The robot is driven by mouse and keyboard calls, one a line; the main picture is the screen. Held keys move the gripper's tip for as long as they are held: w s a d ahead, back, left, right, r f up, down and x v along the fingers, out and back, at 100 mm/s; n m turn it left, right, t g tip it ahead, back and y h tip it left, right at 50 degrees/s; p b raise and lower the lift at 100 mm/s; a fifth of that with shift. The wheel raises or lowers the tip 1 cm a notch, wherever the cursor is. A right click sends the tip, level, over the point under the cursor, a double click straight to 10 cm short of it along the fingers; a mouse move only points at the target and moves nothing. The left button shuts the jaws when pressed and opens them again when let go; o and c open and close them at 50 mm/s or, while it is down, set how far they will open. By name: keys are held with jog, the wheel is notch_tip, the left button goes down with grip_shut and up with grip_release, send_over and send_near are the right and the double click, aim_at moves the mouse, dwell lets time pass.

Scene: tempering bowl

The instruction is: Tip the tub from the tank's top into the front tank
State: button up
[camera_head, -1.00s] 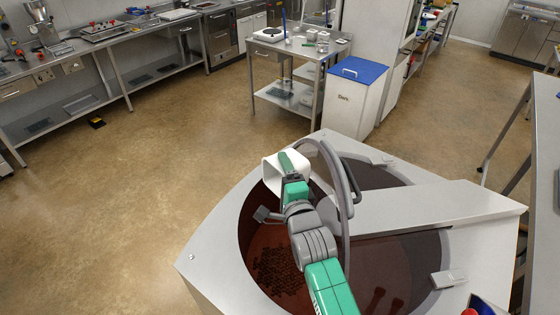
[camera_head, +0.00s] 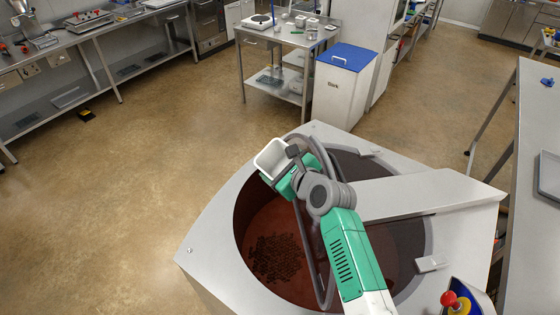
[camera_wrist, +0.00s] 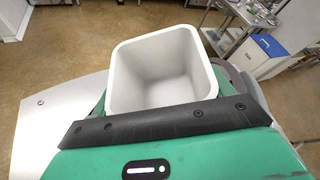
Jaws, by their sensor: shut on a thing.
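The white square tub (camera_head: 270,157) is held in my gripper (camera_head: 283,177) above the far left rim of the tank (camera_head: 225,225). Its mouth faces up with some tilt. The wrist view shows the tub (camera_wrist: 160,70) standing out beyond the black gripper edge (camera_wrist: 150,122); its visible inside is bare, and its lower part is hidden. My gripper is shut on the tub. Dark pieces (camera_head: 277,258) lie in a patch on the brown chocolate (camera_head: 262,222) in the tank's left opening. My arm covers part of that opening.
A metal bridge (camera_head: 420,193) crosses the tank top, and a grey curved bar (camera_head: 315,250) rises over the opening. A red knob (camera_head: 449,299) sits at the near right corner. A blue-lidded bin (camera_head: 345,85) stands behind. Open floor lies left.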

jog(key=shift+s+a+r+m+g+y+p, duration=0.1)
jog(key=shift+a+r+m+g+y+p, duration=0.2)
jog(key=shift+r+m+p, duration=0.4)
jog(key=m+p, duration=0.1)
jog(key=p, duration=0.1)
jog(key=r+m+g+y+p, duration=0.1)
jog(key=p, duration=0.1)
jog(key=shift+s+r, duration=0.15)
jog(key=shift+r, duration=0.15)
